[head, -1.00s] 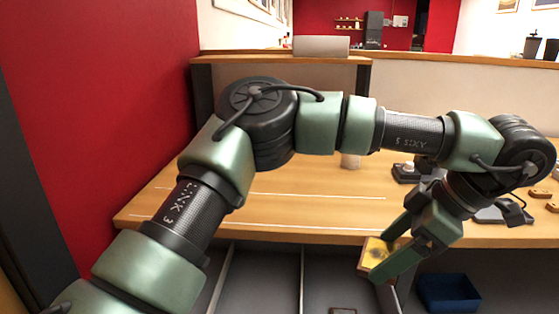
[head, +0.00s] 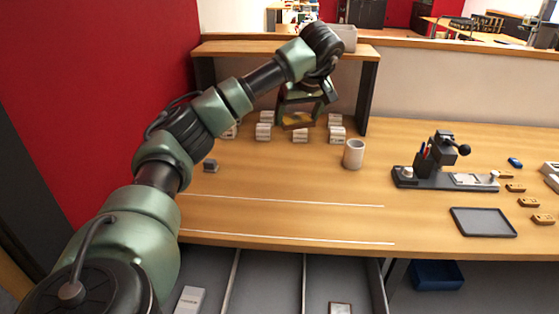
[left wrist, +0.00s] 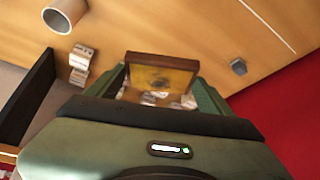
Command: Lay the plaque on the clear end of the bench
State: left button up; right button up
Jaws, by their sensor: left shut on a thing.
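The plaque (head: 297,120), a wooden board with a yellowish face, is held by my left gripper (head: 306,101) over the back of the bench, in front of the shelf. In the left wrist view the plaque (left wrist: 160,72) sits between the two fingers of the left gripper (left wrist: 162,90), its dark edge facing out. The bench (head: 290,220) has a bare stretch at its left front, crossed by two white lines. My right gripper is not in view.
Small white boxes (head: 263,131) stand below the shelf (head: 240,48). A white cup (head: 353,154), a small dark block (head: 210,166), a dark marking machine (head: 443,165) and a grey tray (head: 483,222) are on the bench. An open drawer (head: 270,285) lies below its front edge.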

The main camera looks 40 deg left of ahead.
aim_at(290, 179)
pick_arm(q)
jog(key=shift+a+r, duration=0.1)
jog(key=shift+a, duration=0.4)
notch_tip(290, 179, down, 20)
jog(key=shift+r+p, duration=0.1)
jog(key=shift+p, duration=0.25)
jog(key=o, duration=1.3)
jog(key=v, duration=1.2)
jog(key=shift+b, duration=0.35)
jog(key=shift+r, duration=0.1)
